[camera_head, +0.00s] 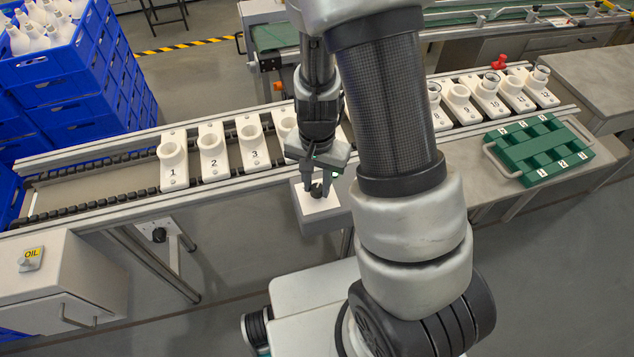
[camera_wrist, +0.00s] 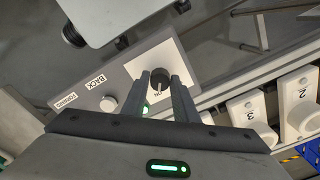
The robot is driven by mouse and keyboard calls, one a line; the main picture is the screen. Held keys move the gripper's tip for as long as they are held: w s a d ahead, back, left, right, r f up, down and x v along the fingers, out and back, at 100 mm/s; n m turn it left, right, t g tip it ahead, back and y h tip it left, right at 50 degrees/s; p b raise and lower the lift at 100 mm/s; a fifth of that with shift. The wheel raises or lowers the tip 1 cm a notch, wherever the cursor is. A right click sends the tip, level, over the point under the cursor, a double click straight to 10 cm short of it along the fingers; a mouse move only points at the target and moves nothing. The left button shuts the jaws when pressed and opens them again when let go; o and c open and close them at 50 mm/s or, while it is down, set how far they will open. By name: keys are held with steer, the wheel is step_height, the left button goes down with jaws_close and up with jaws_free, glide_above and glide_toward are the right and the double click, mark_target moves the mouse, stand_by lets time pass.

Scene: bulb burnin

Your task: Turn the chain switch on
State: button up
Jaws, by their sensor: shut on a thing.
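The chain switch is a black rotary knob (camera_head: 317,190) on a white plate of a grey control box (camera_head: 320,220) below the conveyor's front edge. In the wrist view the knob (camera_wrist: 158,77) shows between my fingertips, with a small label beside it that is partly hidden. My gripper (camera_head: 318,183) points down at the box and is shut on the knob. In the wrist view my gripper (camera_wrist: 166,82) has one finger on each side of it. Which way the knob points is hard to tell.
A second, grey knob (camera_wrist: 108,103) sits near a "BACK" label. Numbered white holders (camera_head: 213,155) line the conveyor just behind. A green tray (camera_head: 540,150) lies at the right, an OIL box (camera_head: 60,280) at the left. Blue crates (camera_head: 75,80) stand far left.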

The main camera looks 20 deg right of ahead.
steer(key=o, duration=1.1)
steer(key=shift+c, duration=0.2)
steer(key=shift+r, duration=0.1)
step_height(320, 180, up, 17)
steer(key=p, duration=0.4)
steer(key=shift+r, duration=0.15)
step_height(320, 180, up, 14)
steer(key=n+t+p, duration=0.2)
steer(key=n+p, duration=0.1)
steer(key=p, duration=0.1)
glide_above(317, 187)
steer(key=s, duration=0.4)
steer(key=s+r+n+t+p, duration=0.3)
steer(key=s+r, duration=0.4)
steer(key=r, duration=0.4)
steer(key=shift+d+r+n+t+p, duration=0.2)
steer(key=shift+n+t+p, duration=0.15)
steer(key=shift+n, duration=0.35)
